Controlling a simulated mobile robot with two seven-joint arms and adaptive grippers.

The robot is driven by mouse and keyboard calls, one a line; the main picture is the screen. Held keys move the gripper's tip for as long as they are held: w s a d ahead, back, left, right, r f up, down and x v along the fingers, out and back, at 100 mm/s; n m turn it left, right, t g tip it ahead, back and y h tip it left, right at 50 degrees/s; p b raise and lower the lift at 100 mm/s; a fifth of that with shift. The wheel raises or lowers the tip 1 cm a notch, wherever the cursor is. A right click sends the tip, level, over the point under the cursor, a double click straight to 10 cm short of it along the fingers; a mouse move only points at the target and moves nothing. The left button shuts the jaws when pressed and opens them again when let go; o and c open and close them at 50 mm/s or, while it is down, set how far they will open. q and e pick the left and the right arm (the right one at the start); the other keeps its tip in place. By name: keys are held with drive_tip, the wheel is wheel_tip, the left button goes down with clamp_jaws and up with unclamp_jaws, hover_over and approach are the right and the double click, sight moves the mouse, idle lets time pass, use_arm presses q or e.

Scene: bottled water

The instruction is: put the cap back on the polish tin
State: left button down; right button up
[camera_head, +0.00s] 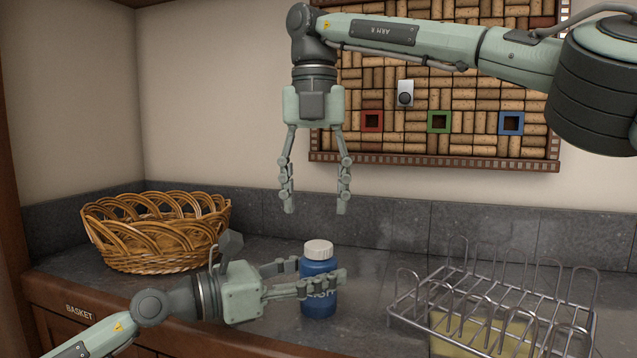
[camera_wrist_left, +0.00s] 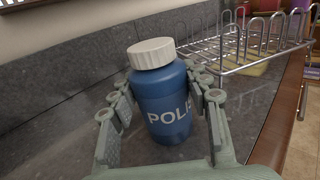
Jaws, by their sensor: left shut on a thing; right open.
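The polish tin (camera_head: 318,290) is a blue bottle-shaped container standing upright on the grey counter. Its white ribbed cap (camera_head: 318,249) sits on its top; whether it is screwed tight cannot be told. My left gripper (camera_head: 320,271) is shut on the tin, one finger on either side of its body. The left wrist view shows the tin (camera_wrist_left: 166,104) between the fingers, with part of its "POLISH" lettering covered, and the cap (camera_wrist_left: 152,53) on top. My right gripper (camera_head: 316,211) is open and empty, pointing down above the cap with a clear gap between them.
A wicker basket (camera_head: 155,240) stands at the left on the counter. A metal wire rack (camera_head: 470,285) with a yellow thing (camera_head: 480,333) under its wires stands close on the right. A cork board (camera_head: 430,95) hangs on the wall behind my right arm. The counter behind the tin is clear.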

sight(319, 245)
drive_tip(key=n, duration=0.5)
drive_tip(key=shift+r, duration=0.2)
drive_tip(key=n, duration=0.8)
drive_tip(key=shift+r, duration=0.2)
drive_tip(key=n, duration=0.2)
drive_tip(key=shift+r+n, duration=0.1)
drive_tip(key=shift+n, duration=0.3)
drive_tip(key=n, duration=0.7)
drive_tip(key=shift+d+r, duration=0.15)
drive_tip(key=shift+r, duration=0.05)
drive_tip(key=n, duration=0.6)
drive_tip(key=shift+d+r, duration=0.1)
drive_tip(key=shift+r, duration=0.05)
drive_tip(key=shift+f, duration=4)
